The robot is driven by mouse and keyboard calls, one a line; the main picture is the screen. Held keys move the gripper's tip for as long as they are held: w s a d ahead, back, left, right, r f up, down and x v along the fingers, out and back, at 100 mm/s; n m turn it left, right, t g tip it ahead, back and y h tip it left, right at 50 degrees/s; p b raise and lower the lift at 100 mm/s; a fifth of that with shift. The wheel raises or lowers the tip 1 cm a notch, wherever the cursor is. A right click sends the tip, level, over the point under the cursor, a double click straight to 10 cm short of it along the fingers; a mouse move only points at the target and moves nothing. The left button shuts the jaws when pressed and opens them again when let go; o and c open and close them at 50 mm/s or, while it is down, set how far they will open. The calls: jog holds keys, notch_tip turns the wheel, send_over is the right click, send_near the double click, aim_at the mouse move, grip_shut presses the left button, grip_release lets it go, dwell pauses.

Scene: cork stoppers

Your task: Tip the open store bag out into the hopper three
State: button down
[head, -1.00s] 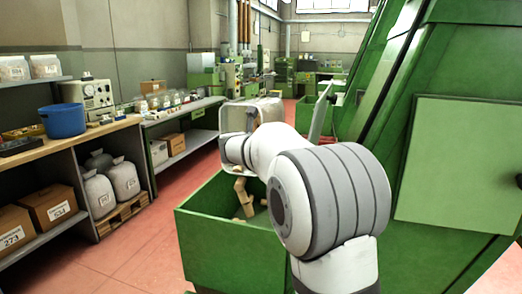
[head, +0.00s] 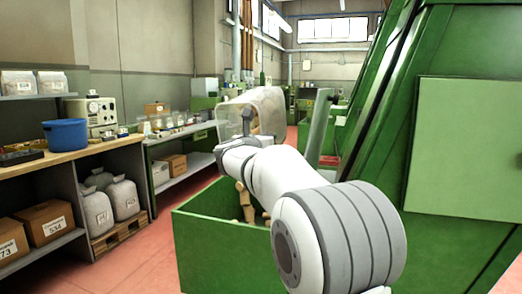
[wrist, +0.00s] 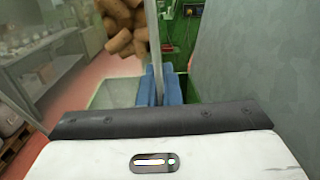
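The store bag (head: 268,104) is pale and partly see-through. In the head view it is held tilted above the green hopper (head: 215,245), with its clear end to the left. My gripper shows in the wrist view as two blue fingers (wrist: 159,88), shut on a thin pale strip of the bag; in the head view my arm hides its fingertips. Brown corks (wrist: 125,27) cluster beside that strip in the wrist view. Brown corks (head: 246,204) also show above the hopper's inside in the head view, below the bag. The hopper's floor is hidden by its front wall and my arm.
A large green machine (head: 462,145) stands close on the right. On the left, a bench holds a blue tub (head: 66,134), with sacks (head: 122,200) and boxes (head: 48,222) below. Red floor between bench and hopper is clear.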

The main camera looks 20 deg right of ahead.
jog(key=shift+s+f+b, duration=0.1)
jog(key=shift+f+b, duration=0.05)
jog(key=shift+b, duration=0.25)
jog(key=b, duration=0.2)
jog(key=t+h+b, duration=0.1)
jog(key=b, duration=0.1)
jog(key=shift+s+a+r, duration=0.3)
jog(key=shift+r, duration=0.1)
jog(key=shift+r+p, duration=0.3)
